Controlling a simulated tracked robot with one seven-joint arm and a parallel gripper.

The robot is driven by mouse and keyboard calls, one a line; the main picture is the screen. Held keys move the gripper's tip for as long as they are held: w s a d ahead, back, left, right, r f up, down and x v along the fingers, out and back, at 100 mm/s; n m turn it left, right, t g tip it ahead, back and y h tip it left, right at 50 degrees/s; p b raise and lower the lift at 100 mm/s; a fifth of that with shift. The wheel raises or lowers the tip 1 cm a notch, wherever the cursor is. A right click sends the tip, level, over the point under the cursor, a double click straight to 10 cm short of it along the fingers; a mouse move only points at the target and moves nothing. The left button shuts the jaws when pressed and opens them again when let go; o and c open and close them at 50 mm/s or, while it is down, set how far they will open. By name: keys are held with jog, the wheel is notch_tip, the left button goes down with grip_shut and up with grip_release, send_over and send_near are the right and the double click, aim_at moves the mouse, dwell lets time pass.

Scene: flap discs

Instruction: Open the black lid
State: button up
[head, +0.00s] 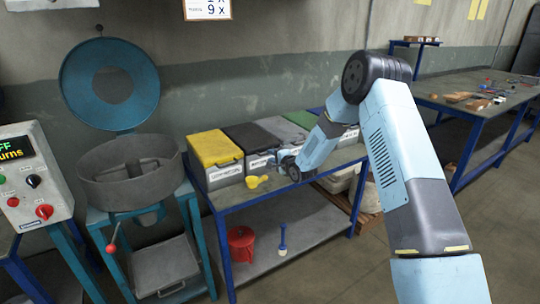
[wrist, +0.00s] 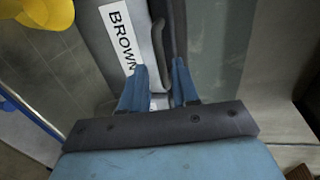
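The black lid (head: 248,136) lies closed on a grey bin (head: 262,160), second from the left in the row on the blue-framed table. In the wrist view the bin's front carries a white label (wrist: 118,38) reading "BROWN", cut off by a finger. The lid's dark front edge (wrist: 179,25) and a slim handle-like lip (wrist: 158,60) show beside it. My gripper (wrist: 159,72) is open, its two blue fingers apart at this front edge, with the lip running between them. Whether either finger touches it, I cannot tell. In the head view my gripper (head: 277,161) is small and partly hidden by its wrist.
A yellow-lidded bin (head: 214,148) stands close on the left, and grey, green and blue lids stand on the right. Yellow scoops (head: 256,182) lie on the table front. A round machine (head: 130,170) stands at the left. A workbench (head: 480,100) is at the right.

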jog(key=shift+x, duration=2.35)
jog(key=shift+c, duration=0.3)
grip_shut()
